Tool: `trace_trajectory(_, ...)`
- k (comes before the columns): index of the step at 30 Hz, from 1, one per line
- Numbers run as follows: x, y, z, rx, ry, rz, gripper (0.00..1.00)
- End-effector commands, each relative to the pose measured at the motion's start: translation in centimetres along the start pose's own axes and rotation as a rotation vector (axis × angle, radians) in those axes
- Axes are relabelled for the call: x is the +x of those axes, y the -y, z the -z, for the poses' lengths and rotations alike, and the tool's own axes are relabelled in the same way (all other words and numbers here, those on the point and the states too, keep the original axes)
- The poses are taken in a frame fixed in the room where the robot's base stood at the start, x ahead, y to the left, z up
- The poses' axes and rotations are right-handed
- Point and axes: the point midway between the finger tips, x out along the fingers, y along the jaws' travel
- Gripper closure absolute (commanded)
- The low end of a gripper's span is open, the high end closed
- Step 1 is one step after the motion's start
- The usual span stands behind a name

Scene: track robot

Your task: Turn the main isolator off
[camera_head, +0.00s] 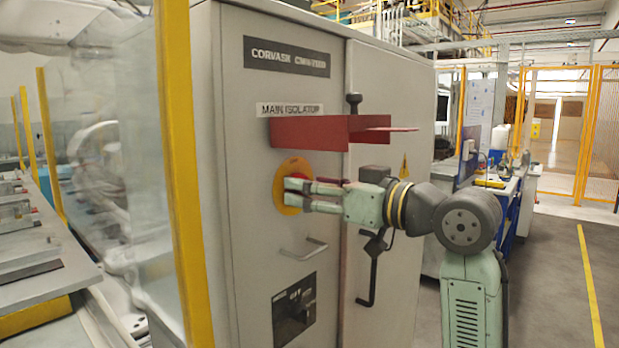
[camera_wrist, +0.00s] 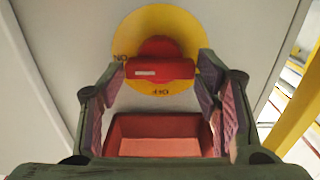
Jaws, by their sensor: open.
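The main isolator is a red rotary handle (camera_wrist: 160,69) on a round yellow plate (camera_head: 282,202) on the grey cabinet door, below the "MAIN ISOLATOR" label (camera_head: 288,109). Its bar lies crosswise in the wrist view, with a white mark towards its left end. My gripper (camera_head: 296,194) is open in front of the plate. In the wrist view its fingers (camera_wrist: 161,78) stand at either end of the bar; I cannot tell whether they touch it. In the head view they partly hide the handle.
A red shroud (camera_head: 308,133) juts out above the handle, close over my gripper; it also shows in the wrist view (camera_wrist: 160,145). A door handle (camera_head: 303,249) and a dark switch panel (camera_head: 294,308) sit below. A yellow post (camera_head: 181,170) stands left of the cabinet.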

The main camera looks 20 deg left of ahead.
Motion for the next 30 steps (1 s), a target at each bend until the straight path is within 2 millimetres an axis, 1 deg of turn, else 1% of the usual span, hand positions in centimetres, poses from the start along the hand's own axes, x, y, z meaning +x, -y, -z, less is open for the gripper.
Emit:
trace_trajectory(1,0.44,0.02,0.11,0.001,0.001,0.001,0.42)
trace_trajectory(4,0.94,0.02,0.02,0.0,0.0,0.001,0.42)
trace_trajectory(12,1.08,0.01,-0.07,0.0,0.0,0.0,0.42)
trace_trajectory(14,1.07,0.01,-0.06,0.0,0.0,0.0,0.46)
trace_trajectory(27,1.04,0.01,-0.04,0.0,0.0,0.0,0.75)
trace_trajectory(28,1.04,0.01,-0.04,0.0,0.0,0.0,0.77)
trace_trajectory(30,1.04,0.01,-0.04,-0.001,0.0,0.0,0.77)
